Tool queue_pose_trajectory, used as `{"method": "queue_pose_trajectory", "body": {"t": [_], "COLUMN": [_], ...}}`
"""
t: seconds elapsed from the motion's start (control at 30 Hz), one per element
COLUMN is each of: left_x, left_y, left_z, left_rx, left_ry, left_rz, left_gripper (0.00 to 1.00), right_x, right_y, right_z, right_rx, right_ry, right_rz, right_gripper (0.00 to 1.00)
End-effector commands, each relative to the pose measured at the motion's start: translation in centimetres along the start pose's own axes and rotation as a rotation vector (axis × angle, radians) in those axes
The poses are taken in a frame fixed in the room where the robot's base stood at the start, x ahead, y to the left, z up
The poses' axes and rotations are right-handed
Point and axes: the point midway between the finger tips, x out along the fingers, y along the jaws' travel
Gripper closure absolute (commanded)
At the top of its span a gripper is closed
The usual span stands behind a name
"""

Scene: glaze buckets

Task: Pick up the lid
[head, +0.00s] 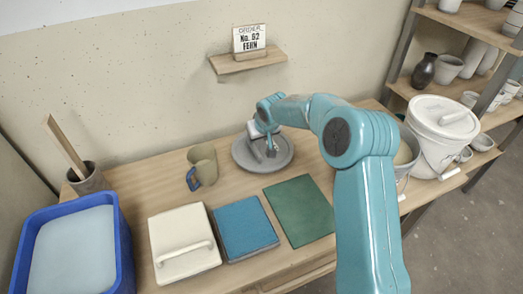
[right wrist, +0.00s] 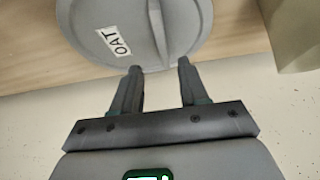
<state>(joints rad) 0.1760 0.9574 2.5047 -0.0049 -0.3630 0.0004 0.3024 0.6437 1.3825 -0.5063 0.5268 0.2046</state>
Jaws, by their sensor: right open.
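A grey round lid (head: 240,158) lies on the wooden table near the wall. In the right wrist view the lid (right wrist: 195,25) shows a bar handle (right wrist: 157,30) across it and a white label reading OAT (right wrist: 117,43). My right gripper (head: 270,147) is over the lid and partly hides it in the head view. In the right wrist view the gripper (right wrist: 160,66) is open and empty. Its fingertips are at the lid's near edge, with the handle's line running between them. I cannot tell how high they are above it. My left gripper is out of view.
A beige mug (head: 203,162) stands left of the lid. A white handled slab (head: 180,230), blue pad (head: 244,228) and green mat (head: 300,210) lie in front. A blue tub (head: 125,240) is at left. A white lidded bucket (head: 430,150) is at right. The order card reads FERN (head: 250,40).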

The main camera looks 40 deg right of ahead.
Motion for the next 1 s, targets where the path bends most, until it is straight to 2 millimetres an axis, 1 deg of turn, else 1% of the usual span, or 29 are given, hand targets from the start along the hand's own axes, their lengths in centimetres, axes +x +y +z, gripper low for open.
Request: {"method": "queue_pose_trajectory", "body": {"t": [0.03, 0.17, 0.27, 0.4, 0.5, 0.6, 0.77, 0.87, 0.9, 1.0], "left_x": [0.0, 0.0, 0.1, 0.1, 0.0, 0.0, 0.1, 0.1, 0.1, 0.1], "left_y": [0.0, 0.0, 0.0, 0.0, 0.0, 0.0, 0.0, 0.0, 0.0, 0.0], "left_z": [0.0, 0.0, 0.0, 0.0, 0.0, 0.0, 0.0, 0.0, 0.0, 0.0], "left_rx": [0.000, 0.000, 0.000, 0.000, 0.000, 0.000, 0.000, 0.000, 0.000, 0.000], "left_ry": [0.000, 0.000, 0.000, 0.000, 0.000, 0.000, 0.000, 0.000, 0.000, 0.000], "left_rz": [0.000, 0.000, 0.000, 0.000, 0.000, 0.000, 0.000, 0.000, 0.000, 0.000], "left_gripper": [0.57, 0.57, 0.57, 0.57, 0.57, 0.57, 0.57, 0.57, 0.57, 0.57], "right_x": [0.6, 1.5, 2.8, 5.2, 6.3, 6.6, 6.6, 6.5, 6.5, 6.5], "right_y": [0.0, 0.0, -0.2, -0.4, -0.4, -0.4, -0.4, -0.4, -0.4, -0.4], "right_z": [0.0, 0.0, 0.1, 0.2, 0.1, 0.0, 0.0, 0.0, 0.0, 0.0], "right_rx": [0.000, 0.000, 0.000, 0.001, 0.001, 0.001, 0.001, 0.000, 0.000, 0.000], "right_ry": [-0.001, 0.000, -0.003, -0.002, -0.001, 0.001, 0.000, 0.000, 0.000, 0.000], "right_rz": [0.000, 0.000, 0.000, 0.000, 0.000, 0.000, -0.001, -0.001, -0.001, -0.001], "right_gripper": [0.56, 0.56, 0.56, 0.56, 0.56, 0.56, 0.56, 0.86, 0.99, 1.00]}}
